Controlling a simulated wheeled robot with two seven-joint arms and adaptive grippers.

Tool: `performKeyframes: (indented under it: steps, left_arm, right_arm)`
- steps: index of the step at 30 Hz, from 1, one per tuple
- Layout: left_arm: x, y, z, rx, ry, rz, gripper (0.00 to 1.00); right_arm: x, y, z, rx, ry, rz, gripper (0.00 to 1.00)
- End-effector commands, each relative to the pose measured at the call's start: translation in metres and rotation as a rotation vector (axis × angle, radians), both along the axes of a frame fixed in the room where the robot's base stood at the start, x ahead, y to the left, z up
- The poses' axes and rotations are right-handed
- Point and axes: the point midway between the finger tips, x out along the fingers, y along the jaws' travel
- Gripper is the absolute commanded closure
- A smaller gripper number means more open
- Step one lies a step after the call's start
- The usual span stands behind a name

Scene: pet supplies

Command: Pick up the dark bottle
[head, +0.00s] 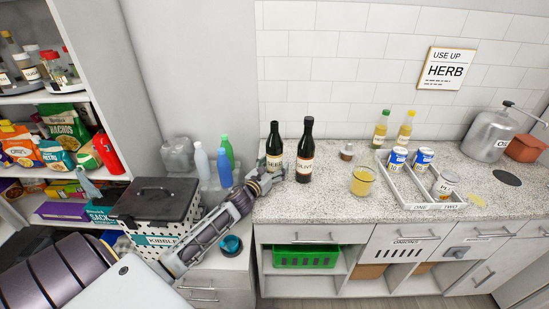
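Two dark bottles stand upright near the left end of the speckled counter (340,200). The left dark bottle (273,146) has a cream label, and the right dark bottle (305,152) stands close beside it with a similar label. My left gripper (272,179) reaches in from the lower left and is at the foot of the left dark bottle, overlapping its lower end in the head view. I cannot tell whether the fingers touch it, or whether they are open or shut. The right bottle stands clear of the gripper. My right gripper is not in view.
A glass of yellow liquid (362,180) and a small jar (347,151) stand right of the bottles. Farther right is a white divided tray (420,204) with cans. The front counter is clear.

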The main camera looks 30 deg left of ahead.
Motion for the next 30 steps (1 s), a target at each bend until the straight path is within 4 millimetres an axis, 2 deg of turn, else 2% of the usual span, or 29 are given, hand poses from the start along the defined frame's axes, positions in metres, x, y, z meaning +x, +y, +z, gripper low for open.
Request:
performKeyframes:
  steps: [2,9,23,30]
  left_arm:
    - [0.0,0.0,0.0,0.0,0.0,0.0,0.4]
    - [0.0,0.0,0.0,0.0,0.0,0.0,0.71]
    - [0.0,0.0,0.006,0.001,-0.005,-0.001,0.72]
    - [0.001,0.0,0.021,0.003,-0.006,-0.002,0.72]
  right_arm:
    - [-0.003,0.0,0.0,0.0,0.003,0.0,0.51]
    - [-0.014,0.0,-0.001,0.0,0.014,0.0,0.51]
    - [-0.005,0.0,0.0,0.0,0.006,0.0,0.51]
    - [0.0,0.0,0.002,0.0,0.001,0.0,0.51]
